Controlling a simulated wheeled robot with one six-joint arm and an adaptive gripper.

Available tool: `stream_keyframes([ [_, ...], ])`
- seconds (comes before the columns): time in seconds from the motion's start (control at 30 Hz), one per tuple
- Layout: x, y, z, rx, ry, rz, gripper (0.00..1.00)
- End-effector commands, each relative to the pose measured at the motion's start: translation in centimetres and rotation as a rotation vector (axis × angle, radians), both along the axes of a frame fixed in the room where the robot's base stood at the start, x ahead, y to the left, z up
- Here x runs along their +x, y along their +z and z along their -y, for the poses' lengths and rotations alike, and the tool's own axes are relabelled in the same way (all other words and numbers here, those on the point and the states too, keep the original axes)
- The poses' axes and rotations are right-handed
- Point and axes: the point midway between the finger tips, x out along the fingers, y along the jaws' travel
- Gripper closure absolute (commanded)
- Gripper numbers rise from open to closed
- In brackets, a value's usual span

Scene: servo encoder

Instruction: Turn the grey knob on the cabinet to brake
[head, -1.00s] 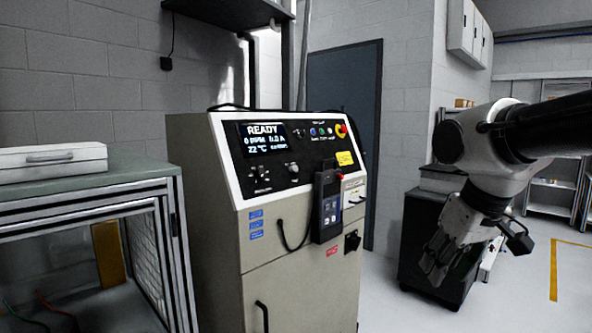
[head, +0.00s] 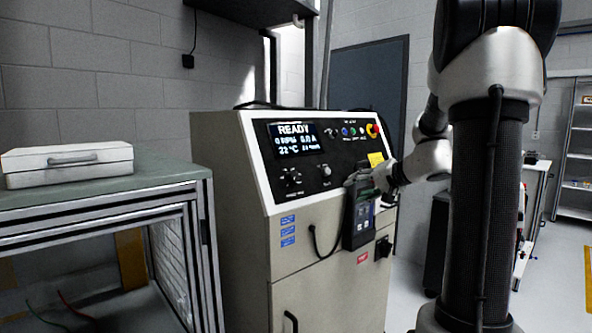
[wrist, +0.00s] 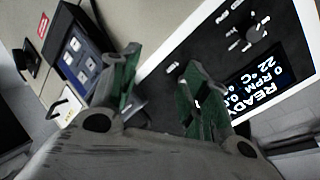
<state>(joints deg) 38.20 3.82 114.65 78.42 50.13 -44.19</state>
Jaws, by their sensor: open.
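The beige cabinet (head: 235,200) has a sloped black panel (head: 345,150) with a lit READY display (head: 292,138). Below the display are a small grey knob (head: 326,170) and, to its left, a control ringed with pale marks (head: 291,178). Their labels are too small to read, so I cannot tell which position is brake. In the wrist view, the marked control (wrist: 256,34) shows above the display (wrist: 270,88). My gripper (head: 360,182) is in front of the panel's right part. In the wrist view, its green-lined fingers (wrist: 160,68) are apart with nothing between them.
A dark handheld unit (head: 358,220) with a cable hangs on the cabinet front, just below my gripper. A red-and-yellow stop button (head: 373,130) is at the panel's upper right. A bench with a white case (head: 70,162) stands left. My arm hides part of the right side.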

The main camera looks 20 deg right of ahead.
Motion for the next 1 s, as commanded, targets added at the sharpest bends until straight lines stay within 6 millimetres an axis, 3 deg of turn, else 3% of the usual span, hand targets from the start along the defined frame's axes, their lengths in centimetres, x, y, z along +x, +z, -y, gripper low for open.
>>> stream_keyframes([
  [0.03,1.7,2.2,0.3,-0.026,-0.012,0.082,0.54],
  [0.1,3.2,4.7,0.6,-0.074,-0.025,0.181,0.54],
  [0.17,3.7,5.4,0.7,-0.116,-0.027,0.221,0.54],
  [0.37,4.7,5.1,0.4,-0.194,0.005,0.243,0.54],
  [0.73,10.0,3.4,-1.0,-0.192,0.007,0.242,0.54],
  [1.0,11.0,3.2,-1.1,-0.194,0.004,0.242,0.54],
])
